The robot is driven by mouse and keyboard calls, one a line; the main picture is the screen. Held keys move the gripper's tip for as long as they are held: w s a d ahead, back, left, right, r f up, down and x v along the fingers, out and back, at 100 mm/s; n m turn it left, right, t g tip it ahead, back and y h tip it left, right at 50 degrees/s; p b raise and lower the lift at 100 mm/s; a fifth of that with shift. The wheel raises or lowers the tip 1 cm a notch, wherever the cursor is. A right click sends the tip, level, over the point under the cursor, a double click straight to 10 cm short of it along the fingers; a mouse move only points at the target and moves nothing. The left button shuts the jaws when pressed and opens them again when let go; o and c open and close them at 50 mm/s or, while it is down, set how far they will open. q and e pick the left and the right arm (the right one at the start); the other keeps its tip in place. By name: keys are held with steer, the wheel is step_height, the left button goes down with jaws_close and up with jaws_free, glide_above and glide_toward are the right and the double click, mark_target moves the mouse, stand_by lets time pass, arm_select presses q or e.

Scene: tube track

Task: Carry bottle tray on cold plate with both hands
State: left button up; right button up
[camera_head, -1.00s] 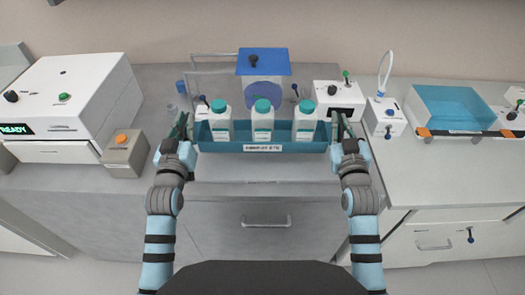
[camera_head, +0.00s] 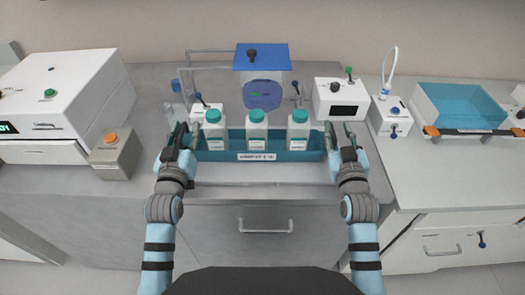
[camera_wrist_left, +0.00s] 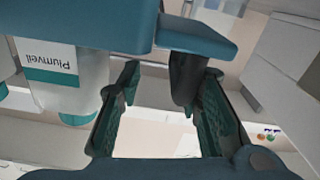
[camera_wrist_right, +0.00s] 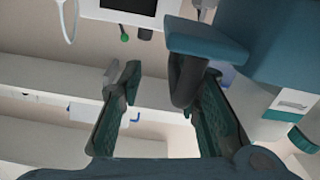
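The teal bottle tray (camera_head: 220,157), with a front label, holds 3 white bottles (camera_head: 256,128) with teal caps, upright in a row. My left gripper (camera_head: 186,133) is at its left end and my right gripper (camera_head: 341,133) at its right end. Both have their fingers visibly apart, with a gap showing in the wrist views. The tray edge (camera_wrist_left: 80,22) shows beside my left fingers and the tray side (camera_wrist_right: 268,45) beside my right fingers. Contact at the tray ends is unclear. A pale bench surface (camera_head: 262,173) lies below the tray; I cannot tell whether this is the cold plate, or whether the tray touches it.
A blue-topped box (camera_head: 262,62) stands behind the tray, with a white device (camera_head: 341,99) to its right. A grey box with an orange button (camera_head: 114,156) is at left. A drawer handle (camera_head: 265,228) is below.

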arm_select(q)
steer(key=o, duration=0.4)
steer(key=shift+f, duration=0.1)
steer(key=shift+a, duration=0.1)
steer(key=s, duration=1.2)
arm_select(e)
steer(key=o, duration=0.8)
steer(key=shift+f, duration=0.1)
steer(key=s, duration=1.2)
